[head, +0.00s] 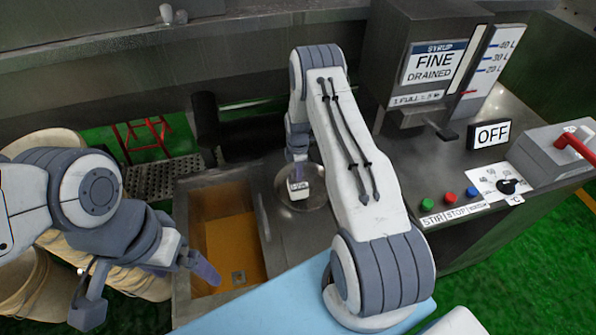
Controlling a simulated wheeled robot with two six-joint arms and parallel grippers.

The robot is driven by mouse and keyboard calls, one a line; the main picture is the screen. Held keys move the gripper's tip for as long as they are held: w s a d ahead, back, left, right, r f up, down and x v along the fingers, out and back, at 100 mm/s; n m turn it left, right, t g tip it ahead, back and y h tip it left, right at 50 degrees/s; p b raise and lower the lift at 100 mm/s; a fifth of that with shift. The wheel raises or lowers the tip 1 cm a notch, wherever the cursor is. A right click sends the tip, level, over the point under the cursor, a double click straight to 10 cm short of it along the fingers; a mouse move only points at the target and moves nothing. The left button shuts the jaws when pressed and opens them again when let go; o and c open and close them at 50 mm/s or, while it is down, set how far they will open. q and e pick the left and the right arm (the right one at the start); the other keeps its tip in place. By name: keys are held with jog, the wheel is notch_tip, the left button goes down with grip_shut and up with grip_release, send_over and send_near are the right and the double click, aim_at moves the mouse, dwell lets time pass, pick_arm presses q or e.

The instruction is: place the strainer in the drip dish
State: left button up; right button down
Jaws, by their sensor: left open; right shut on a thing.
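My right gripper (299,172) reaches down over a round grey metal dish (318,199), which looks like the drip dish, on the steel top. It is shut on a small white piece (297,190), apparently part of the strainer. The white piece is over the dish; I cannot tell whether it touches it. The rest of the strainer is not clear, and my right gripper and arm hide part of this area. My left gripper (148,288) is open and empty at the lower left, left of the open tank.
An open steel tank (181,240) with amber liquid lies left of the dish. Pale drums (40,285) stand at the left. A machine marked "FINE DRAINED" (432,64), an OFF sign (490,134), buttons and a dial stand at the right. A red stool (143,137) is behind.

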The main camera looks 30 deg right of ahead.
jog(key=shift+f, duration=0.2)
jog(key=c, duration=0.8)
grip_release()
jog(key=shift+r, duration=0.1)
